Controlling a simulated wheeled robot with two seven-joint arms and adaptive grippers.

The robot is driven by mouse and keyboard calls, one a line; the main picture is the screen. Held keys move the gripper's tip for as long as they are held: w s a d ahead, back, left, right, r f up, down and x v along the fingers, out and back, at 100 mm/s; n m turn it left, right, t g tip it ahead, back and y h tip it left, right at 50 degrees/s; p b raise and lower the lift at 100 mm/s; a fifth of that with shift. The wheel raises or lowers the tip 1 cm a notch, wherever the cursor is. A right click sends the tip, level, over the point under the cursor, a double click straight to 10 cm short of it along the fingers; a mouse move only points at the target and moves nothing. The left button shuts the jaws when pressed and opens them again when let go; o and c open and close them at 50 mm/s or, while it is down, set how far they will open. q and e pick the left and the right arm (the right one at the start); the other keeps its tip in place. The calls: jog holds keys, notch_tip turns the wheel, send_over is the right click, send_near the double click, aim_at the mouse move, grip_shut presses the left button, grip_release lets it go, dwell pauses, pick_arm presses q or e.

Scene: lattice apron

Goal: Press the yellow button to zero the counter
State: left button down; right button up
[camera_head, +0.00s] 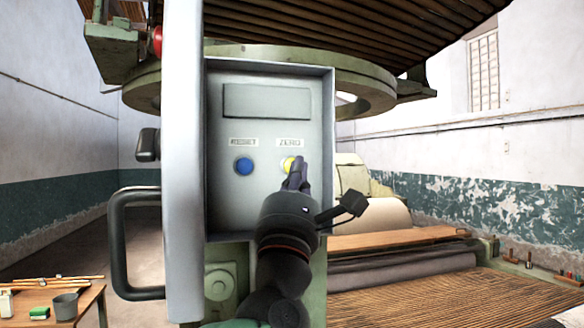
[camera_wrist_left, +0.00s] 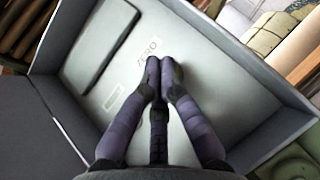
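The yellow button (camera_head: 287,163) sits under the ZERO label on the grey control panel (camera_head: 222,210). It is partly covered by my left gripper (camera_head: 298,170), whose fingertips are in front of its lower right side. I cannot tell whether they touch it. In the left wrist view my left gripper (camera_wrist_left: 162,68) is shut and empty, its fingertips together just below the ZERO label, and the yellow button is hidden. My right gripper is not in view.
A blue button (camera_head: 243,166) under the RESET label is left of the yellow one. The panel is recessed in a raised frame. A pale door edge (camera_head: 183,150) with a black handle (camera_head: 117,245) stands at left. A small table (camera_head: 90,300) is at lower left.

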pick_arm(q)
jog(key=shift+w+a, duration=0.1)
jog(key=shift+w, duration=0.2)
jog(key=shift+w+a+b, duration=0.1)
jog(key=shift+w+b, duration=0.3)
jog(key=shift+w, duration=0.05)
dwell(0.8)
jog(key=shift+s, duration=0.15)
dwell(0.3)
jog(key=shift+s+d, duration=0.25)
jog(key=shift+s, duration=0.45)
